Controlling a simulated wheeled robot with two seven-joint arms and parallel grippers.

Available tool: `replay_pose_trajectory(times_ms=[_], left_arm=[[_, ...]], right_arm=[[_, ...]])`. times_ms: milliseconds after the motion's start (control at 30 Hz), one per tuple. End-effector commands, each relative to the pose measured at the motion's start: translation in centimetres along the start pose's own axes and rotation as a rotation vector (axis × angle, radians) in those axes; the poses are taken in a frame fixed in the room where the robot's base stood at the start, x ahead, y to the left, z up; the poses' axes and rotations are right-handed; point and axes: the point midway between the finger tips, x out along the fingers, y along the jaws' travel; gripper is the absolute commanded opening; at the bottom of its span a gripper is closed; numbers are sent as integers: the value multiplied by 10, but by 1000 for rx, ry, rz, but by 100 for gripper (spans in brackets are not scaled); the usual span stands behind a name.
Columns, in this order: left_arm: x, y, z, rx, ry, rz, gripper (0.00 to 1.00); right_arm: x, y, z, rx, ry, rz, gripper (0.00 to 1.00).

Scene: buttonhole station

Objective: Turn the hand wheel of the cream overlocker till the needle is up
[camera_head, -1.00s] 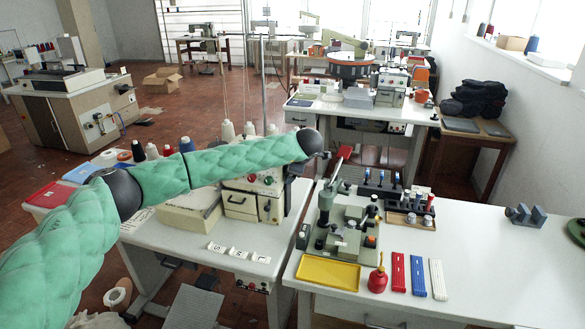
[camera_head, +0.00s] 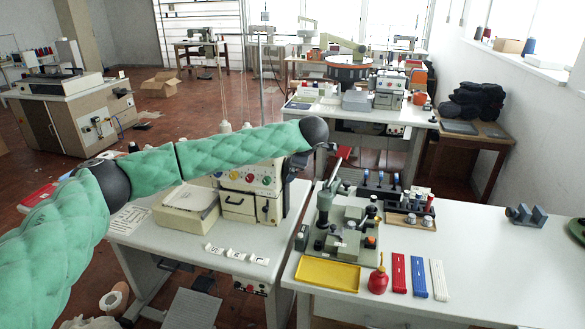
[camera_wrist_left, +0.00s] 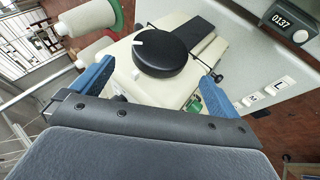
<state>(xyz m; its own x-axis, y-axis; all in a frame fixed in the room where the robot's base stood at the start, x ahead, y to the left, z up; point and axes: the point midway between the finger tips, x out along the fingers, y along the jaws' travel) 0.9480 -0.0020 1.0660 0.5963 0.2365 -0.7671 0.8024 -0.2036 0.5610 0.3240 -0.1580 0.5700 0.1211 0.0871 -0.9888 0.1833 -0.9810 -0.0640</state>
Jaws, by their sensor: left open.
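The cream overlocker (camera_head: 238,204) stands on the white table left of centre in the head view, partly hidden behind my left arm. In the left wrist view its hand wheel (camera_wrist_left: 162,55) is a black round knob with a white mark at its upper left, on the cream housing (camera_wrist_left: 125,85). My left gripper (camera_wrist_left: 157,72) is open, with its blue fingers apart on either side of the wheel's near edge. I cannot tell whether they touch it. In the head view the gripper is mostly hidden beyond the wrist. The needle cannot be made out. My right gripper is not in view.
Thread cones (camera_wrist_left: 88,18) stand close by the left finger. A panel with a display (camera_wrist_left: 288,20) is at the upper right of the wrist view. On the right-hand table are a green button press (camera_head: 345,225), a yellow tray (camera_head: 328,274) and a red oil can (camera_head: 378,279).

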Motion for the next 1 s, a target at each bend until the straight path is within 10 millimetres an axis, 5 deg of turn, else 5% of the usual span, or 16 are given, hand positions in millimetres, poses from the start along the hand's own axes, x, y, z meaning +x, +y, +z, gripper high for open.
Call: replay_pose_trajectory(times_ms=[300, 733, 867, 1000], left_arm=[[-19, 0, 0, -1, 1, -1, 100], [-13, -7, 3, 2, -1, -10, 100], [-10, -28, 42, 32, -33, -26, 100], [-38, -33, 102, 43, -121, -25, 100]], right_arm=[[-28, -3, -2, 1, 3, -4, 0], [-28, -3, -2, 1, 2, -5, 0], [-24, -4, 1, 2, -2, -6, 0], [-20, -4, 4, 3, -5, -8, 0]])
